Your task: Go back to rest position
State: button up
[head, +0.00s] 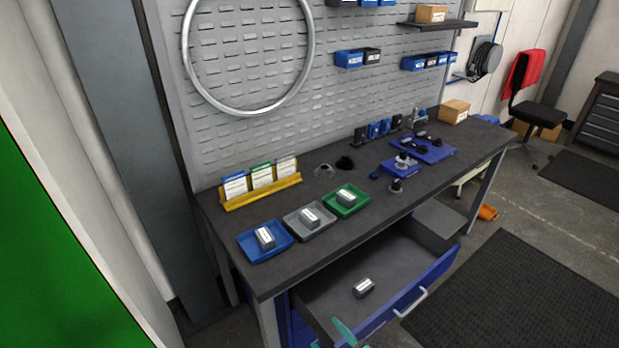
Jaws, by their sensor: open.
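My gripper (350,334) shows only in part at the bottom edge of the head view, as teal finger pieces over the front of the open drawer (330,283). It is open, and nothing shows between its fingers. The rest of my arm is out of the picture. A small dark grey box with a white label (364,288) lies in the drawer, apart from the gripper.
The dark workbench (262,209) holds a blue tray (248,252), a grey tray (296,229) and a green tray (336,211), each with a labelled box. A yellow card holder (262,194) stands behind. The blue drawer front (432,283) juts out.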

jog(key=s+a+f+n+t+h, duration=0.1)
jog(key=s+f+n+h, duration=0.5)
jog(key=s+n, duration=0.55)
jog(key=s+a+r+n+t, duration=0.1)
jog(key=s+a+r+n, duration=0.1)
jog(key=s+n, duration=0.4)
jog(key=s+a+r+n+t+y, duration=0.1)
jog(key=s+r+n+t, duration=0.1)
jog(key=s+r+n, duration=0.2)
jog(key=s+n, duration=0.3)
jog(key=s, duration=0.3)
jog(key=shift+a+r, duration=0.15)
jog(key=shift+a, duration=0.25)
